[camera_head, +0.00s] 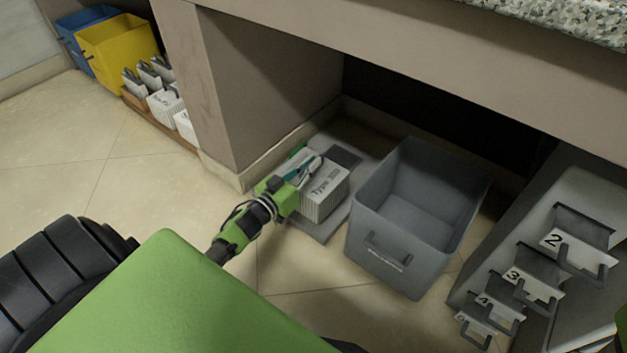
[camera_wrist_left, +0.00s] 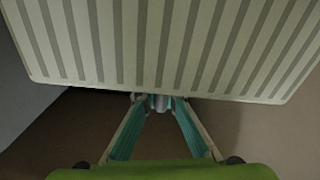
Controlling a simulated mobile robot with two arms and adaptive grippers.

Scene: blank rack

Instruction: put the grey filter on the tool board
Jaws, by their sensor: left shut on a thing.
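The grey filter (camera_head: 325,191), a ribbed block with a "Type" label, is at the centre of the head view. My left gripper (camera_head: 306,166) is shut on its top. The filter's ribbed face (camera_wrist_left: 165,45) fills the upper part of the left wrist view, with the left gripper's fingertips (camera_wrist_left: 158,102) meeting at its edge. A flat grey board (camera_head: 318,230), likely the tool board, lies on the floor beneath the filter and has a dark patch at the back. I cannot tell whether the filter touches it. My right gripper is not in view.
An empty grey bin (camera_head: 385,245) stands just right of the board. A cabinet with numbered drawers (camera_head: 535,275) is at the right. A counter panel (camera_head: 270,80) stands behind. More filters (camera_head: 165,105), a yellow bin (camera_head: 118,45) and a blue bin (camera_head: 72,35) are at upper left.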

